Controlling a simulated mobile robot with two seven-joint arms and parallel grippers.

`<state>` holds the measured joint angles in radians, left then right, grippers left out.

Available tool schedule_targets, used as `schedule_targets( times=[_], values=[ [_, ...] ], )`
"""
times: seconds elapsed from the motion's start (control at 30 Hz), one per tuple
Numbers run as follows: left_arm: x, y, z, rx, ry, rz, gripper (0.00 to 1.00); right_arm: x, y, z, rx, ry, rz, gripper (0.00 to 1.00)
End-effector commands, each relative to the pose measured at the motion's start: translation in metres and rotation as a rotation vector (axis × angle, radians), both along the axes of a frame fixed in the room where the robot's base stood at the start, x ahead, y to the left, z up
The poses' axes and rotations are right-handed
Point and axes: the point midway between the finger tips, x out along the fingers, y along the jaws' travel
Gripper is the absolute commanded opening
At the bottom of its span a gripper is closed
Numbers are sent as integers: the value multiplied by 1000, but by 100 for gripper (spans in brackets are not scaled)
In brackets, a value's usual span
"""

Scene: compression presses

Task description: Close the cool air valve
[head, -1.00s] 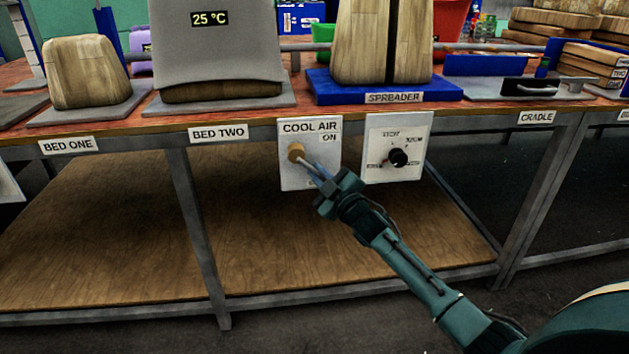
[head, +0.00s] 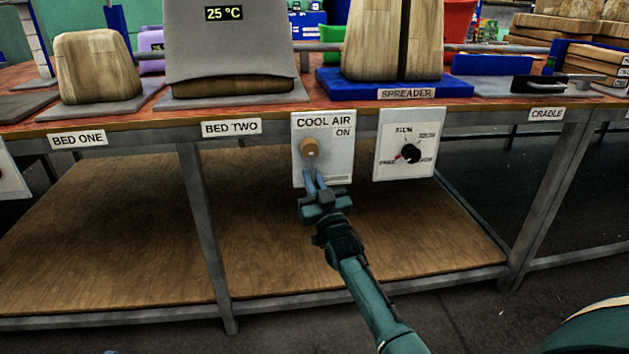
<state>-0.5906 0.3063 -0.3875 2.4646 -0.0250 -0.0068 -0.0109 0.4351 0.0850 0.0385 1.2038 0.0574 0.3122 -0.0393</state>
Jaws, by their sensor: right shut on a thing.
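The cool air valve is a white panel (head: 342,160) on the front edge of the bench, marked COOL AIR, with ON at its upper right. A round brass-coloured knob (head: 309,147) sits on it. My right gripper (head: 313,178) comes from below, its fingers reaching up to just under the knob. It is shut on the valve handle, which its fingers mostly hide. A small label low on the panel is too small to read. My left gripper is not in view.
A second white panel (head: 405,145) with a black dial stands just right of the valve. Above are the bench top with the blue SPREADER base (head: 390,86) and the grey-covered bed two (head: 225,55). A bench leg (head: 205,230) and a wooden lower shelf (head: 110,235) lie below.

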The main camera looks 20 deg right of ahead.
Motion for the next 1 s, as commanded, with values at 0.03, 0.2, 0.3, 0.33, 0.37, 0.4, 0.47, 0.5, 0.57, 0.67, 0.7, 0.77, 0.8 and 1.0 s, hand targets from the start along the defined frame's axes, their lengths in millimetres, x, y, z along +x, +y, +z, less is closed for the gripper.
schedule_targets(
  times=[0.03, 0.2, 0.3, 0.33, 0.37, 0.4, 0.47, 0.5, 0.57, 0.67, 0.7, 0.77, 0.8, 1.0],
  values=[
    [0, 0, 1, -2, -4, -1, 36, 0, 1, -1, 17, -3, 1, 0],
    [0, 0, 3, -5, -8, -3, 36, 0, 1, 0, 48, -13, 1, 0],
    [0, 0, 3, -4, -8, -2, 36, 0, 1, 0, 56, -16, 1, 0],
    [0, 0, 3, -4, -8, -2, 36, 0, 1, 0, 57, -16, 1, 0],
    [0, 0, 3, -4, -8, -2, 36, 0, 1, 0, 58, -16, 2, 0],
    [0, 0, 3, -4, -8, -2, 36, 0, 1, 0, 58, -17, 2, 0],
    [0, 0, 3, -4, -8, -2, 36, 0, 1, 1, 59, -17, 2, 0],
    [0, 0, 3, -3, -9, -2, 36, 0, 1, 1, 59, -17, 2, 0],
    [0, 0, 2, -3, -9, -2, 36, 0, 1, 1, 59, -17, 2, 0],
    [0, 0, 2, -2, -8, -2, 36, 1, 1, 1, 58, -17, 3, 0],
    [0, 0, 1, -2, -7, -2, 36, 0, 2, 1, 58, -17, 3, 14],
    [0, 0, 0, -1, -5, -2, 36, 1, 1, 1, 57, -17, 3, 19],
    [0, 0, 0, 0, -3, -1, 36, 0, 1, 1, 56, -17, 2, 22],
    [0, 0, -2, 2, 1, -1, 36, 0, 1, 1, 55, -16, 1, 32]
  ],
)
